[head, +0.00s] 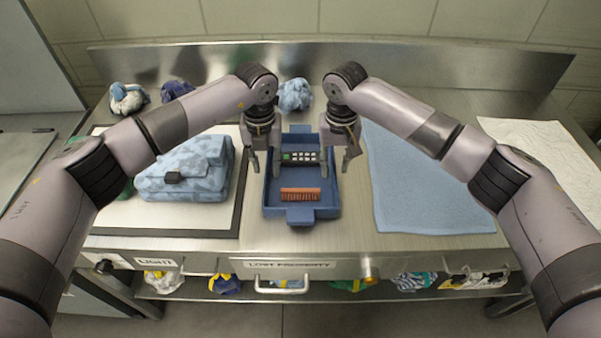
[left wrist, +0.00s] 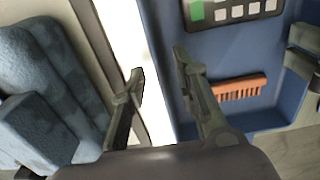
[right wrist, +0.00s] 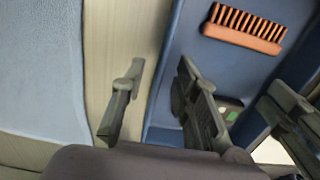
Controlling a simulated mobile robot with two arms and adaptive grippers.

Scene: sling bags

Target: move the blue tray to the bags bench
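The blue tray (head: 328,208) sits on the steel bench in the middle, with tabs at its front and back. An orange-brown brush (head: 300,194) and a dark device with pale buttons and a green patch (head: 299,157) lie inside it. My left gripper (head: 265,166) is open at the tray's left wall; in the left wrist view (left wrist: 160,88) one finger is outside the wall and one is over the inside. My right gripper (head: 338,164) is open at the right wall, likewise with a finger on each side in the right wrist view (right wrist: 160,85). Whether any finger touches is unclear.
A blue patterned bag (head: 185,170) lies on a dark-edged pale board left of the tray. A light blue cloth (head: 425,185) lies on the right. Crumpled cloths (head: 295,94) lie at the back. A drawer labelled "LOST PROPERTY" (head: 290,264) is under the front edge.

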